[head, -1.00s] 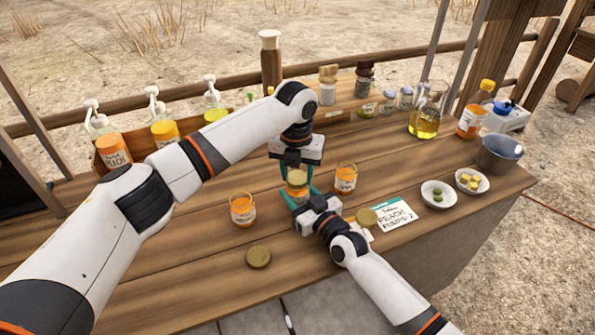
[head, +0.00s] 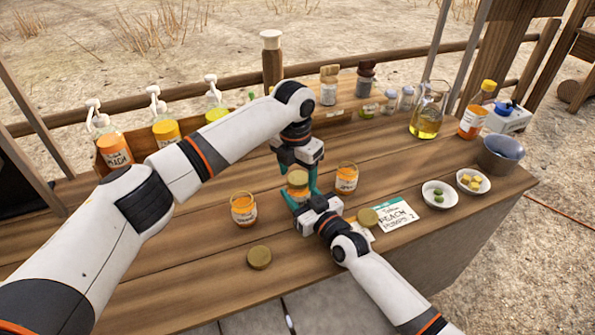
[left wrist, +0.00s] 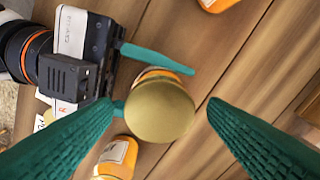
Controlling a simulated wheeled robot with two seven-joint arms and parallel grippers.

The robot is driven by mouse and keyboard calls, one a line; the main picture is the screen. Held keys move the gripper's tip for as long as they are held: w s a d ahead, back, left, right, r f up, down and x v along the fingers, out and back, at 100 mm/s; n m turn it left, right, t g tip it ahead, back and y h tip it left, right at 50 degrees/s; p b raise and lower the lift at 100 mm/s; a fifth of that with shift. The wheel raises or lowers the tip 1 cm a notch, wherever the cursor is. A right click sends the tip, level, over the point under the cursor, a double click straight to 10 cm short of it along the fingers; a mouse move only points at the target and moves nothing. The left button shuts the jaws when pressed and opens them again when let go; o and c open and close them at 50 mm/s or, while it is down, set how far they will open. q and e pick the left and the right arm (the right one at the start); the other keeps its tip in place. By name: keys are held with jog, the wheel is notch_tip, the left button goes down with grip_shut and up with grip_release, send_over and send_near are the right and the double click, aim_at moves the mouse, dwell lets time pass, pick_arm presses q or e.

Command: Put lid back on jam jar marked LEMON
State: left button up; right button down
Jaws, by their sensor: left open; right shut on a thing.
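A jar (head: 299,194) with orange contents stands on the wooden counter, with a gold lid (left wrist: 160,110) on its top. My right gripper (head: 303,197) is shut on this jar from the front, low on its body. My left gripper (head: 298,177) points down over the jar. In the left wrist view its teal fingers (left wrist: 164,106) are open, one on each side of the lid. The held jar's label is mostly hidden, and I cannot read it. From above I cannot tell how tightly the lid sits.
Open jars stand left (head: 244,210) and right (head: 346,179) of the held jar. Loose gold lids lie in front (head: 259,257) and beside (head: 367,217) a written card (head: 394,214). Small bowls (head: 438,195), a carafe (head: 427,112) and pump bottles (head: 112,145) stand farther out.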

pick_arm(q)
jog(key=shift+r, duration=2.25)
jog(key=shift+c, duration=0.4)
